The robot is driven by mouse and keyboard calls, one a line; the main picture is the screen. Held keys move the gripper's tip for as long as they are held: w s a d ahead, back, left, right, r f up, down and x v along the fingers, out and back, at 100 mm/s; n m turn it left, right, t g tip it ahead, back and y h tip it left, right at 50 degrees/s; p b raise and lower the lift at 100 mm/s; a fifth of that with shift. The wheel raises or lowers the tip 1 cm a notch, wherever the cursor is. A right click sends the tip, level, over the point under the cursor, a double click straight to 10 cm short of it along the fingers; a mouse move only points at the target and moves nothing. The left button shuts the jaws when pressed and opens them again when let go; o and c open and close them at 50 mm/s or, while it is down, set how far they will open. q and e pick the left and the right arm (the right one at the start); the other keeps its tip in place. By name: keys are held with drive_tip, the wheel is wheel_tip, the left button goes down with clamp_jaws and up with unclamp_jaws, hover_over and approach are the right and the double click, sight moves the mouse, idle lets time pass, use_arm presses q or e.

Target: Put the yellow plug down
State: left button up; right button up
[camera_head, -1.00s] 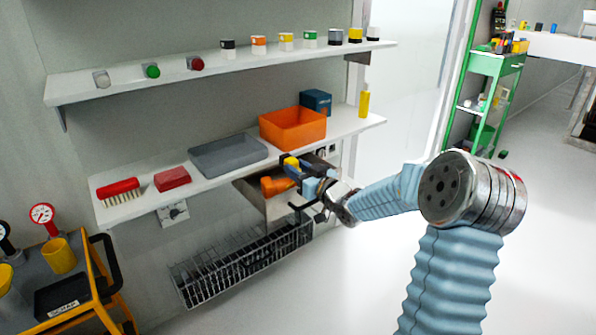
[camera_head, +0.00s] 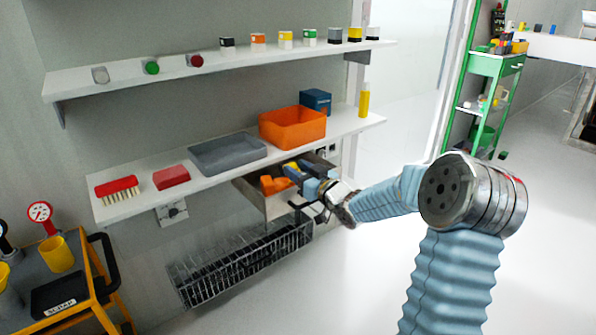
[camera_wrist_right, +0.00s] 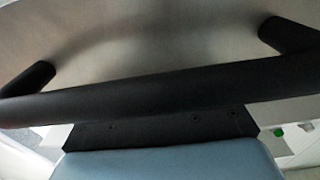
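An orange object (camera_head: 271,185) lies in the drawer, left of the fingers. My left gripper is not in view.
The lower shelf (camera_head: 140,199) above the drawer carries an orange bin (camera_head: 293,128), a grey tray (camera_head: 228,152), a red block (camera_head: 171,177) and a brush (camera_head: 117,187). A wire basket (camera_head: 245,263) hangs below. The floor to the right is clear.

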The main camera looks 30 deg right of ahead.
drive_tip(key=shift+a+f, duration=0.25)
drive_tip(key=shift+f, duration=0.4)
drive_tip(key=shift+r, duration=0.3)
drive_tip(key=shift+r+p, duration=0.45)
drive_tip(key=shift+p, duration=0.4)
drive_tip(key=s+d+b, duration=0.1)
drive_tip(key=s, duration=1)
drive_tip(key=shift+s, duration=0.4)
drive_tip(key=shift+d+r, duration=0.1)
